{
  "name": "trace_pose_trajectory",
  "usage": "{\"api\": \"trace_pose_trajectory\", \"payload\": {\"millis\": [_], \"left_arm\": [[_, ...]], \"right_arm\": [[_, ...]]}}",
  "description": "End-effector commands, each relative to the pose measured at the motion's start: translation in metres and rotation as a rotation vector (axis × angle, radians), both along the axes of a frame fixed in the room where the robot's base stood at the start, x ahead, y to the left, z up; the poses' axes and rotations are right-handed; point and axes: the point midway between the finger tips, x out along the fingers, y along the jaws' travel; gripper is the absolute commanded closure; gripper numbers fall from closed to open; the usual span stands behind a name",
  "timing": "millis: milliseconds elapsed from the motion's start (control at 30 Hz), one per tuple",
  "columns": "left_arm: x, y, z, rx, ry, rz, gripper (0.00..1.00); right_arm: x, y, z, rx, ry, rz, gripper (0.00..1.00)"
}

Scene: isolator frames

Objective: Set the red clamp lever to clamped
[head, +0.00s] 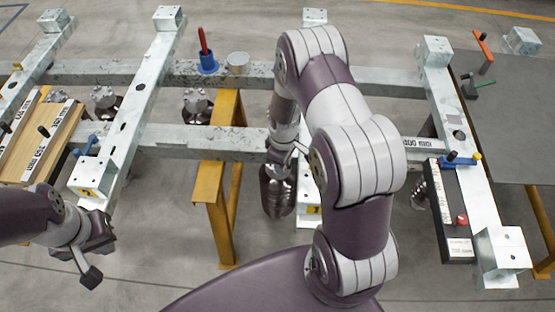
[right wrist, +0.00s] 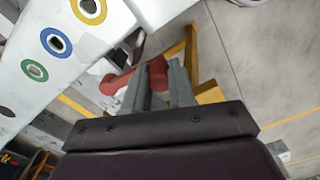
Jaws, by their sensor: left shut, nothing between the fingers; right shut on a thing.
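In the right wrist view a red lever (right wrist: 118,82), with a rounded end, lies between the fingers of my right gripper (right wrist: 160,76), which is shut on it. The lever reaches left toward a white beam. Its base is partly hidden, so I cannot tell its setting. In the head view my right arm covers the held lever and most of that gripper. My left gripper (head: 90,277) is shut and empty at the lower left, apart from the frames.
A red upright handle on a blue base (head: 207,62) stands on the far rail. An orange-red handle (head: 483,46) is at the right. A yellow stand (head: 216,195) and a dark metal isolator (head: 277,190) are near the middle. Wooden boards (head: 40,145) lie left.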

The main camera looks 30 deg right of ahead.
Motion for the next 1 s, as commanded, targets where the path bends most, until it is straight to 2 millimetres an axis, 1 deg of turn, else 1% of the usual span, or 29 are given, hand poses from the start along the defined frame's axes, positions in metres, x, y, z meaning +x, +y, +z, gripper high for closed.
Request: {"api": "trace_pose_trajectory", "payload": {"millis": [300, 833, 867, 900, 933, 1000], "left_arm": [[-0.0001, 0.0000, 0.0040, 0.000, 0.000, 0.000, 1.00], [-0.0001, 0.0000, 0.0043, 0.000, 0.000, 0.000, 1.00], [0.0000, 0.0000, 0.0043, 0.000, 0.000, 0.000, 1.00], [0.0000, 0.0000, 0.0043, 0.000, 0.000, 0.000, 1.00], [0.0000, 0.0000, 0.0043, 0.000, 0.000, 0.000, 1.00], [0.0000, 0.0000, 0.0043, 0.000, 0.000, 0.000, 1.00]], "right_arm": [[-0.0052, -0.0081, 0.0008, 0.000, 0.000, -0.008, 1.00], [-0.0054, -0.0097, 0.0007, -0.001, -0.003, -0.010, 1.00], [-0.0054, -0.0097, 0.0008, -0.001, -0.003, -0.010, 0.69], [-0.0053, -0.0096, 0.0007, -0.001, -0.003, -0.010, 0.56], [-0.0054, -0.0095, 0.0007, -0.001, -0.003, -0.010, 0.50], [-0.0056, -0.0094, 0.0006, -0.001, -0.002, -0.009, 0.50]]}}
